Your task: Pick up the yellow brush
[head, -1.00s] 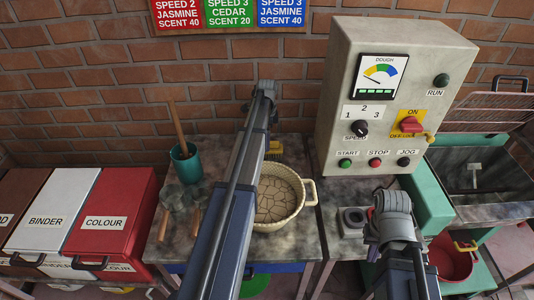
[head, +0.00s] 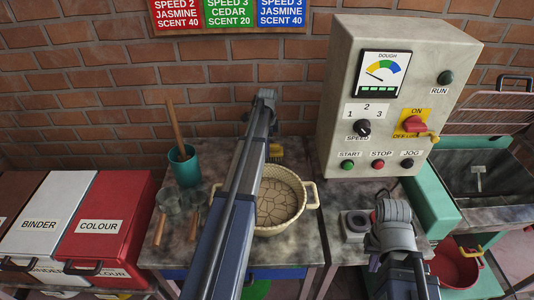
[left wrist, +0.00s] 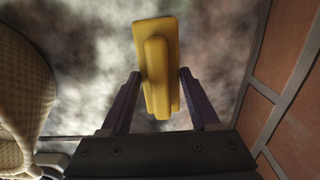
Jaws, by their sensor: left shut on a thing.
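The yellow brush (left wrist: 161,65) lies between the two purple fingers of my left gripper (left wrist: 160,88) in the left wrist view. The gripper is shut on it. In the head view a small part of the brush (head: 276,150) shows behind my left arm, at the back of the table. The arm hides the left fingers there. I cannot tell whether the brush is clear of the tabletop. My right gripper (head: 375,262) is low in front of the control box, mostly hidden by its own wrist, so its opening does not show.
A cream basket (head: 313,194) with a cracked round mass stands just in front of the brush; its side also shows in the left wrist view (left wrist: 22,95). A teal cup (head: 185,172) and wooden-handled scoops (head: 168,203) are to the left. A brick wall (head: 120,85) closes the back.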

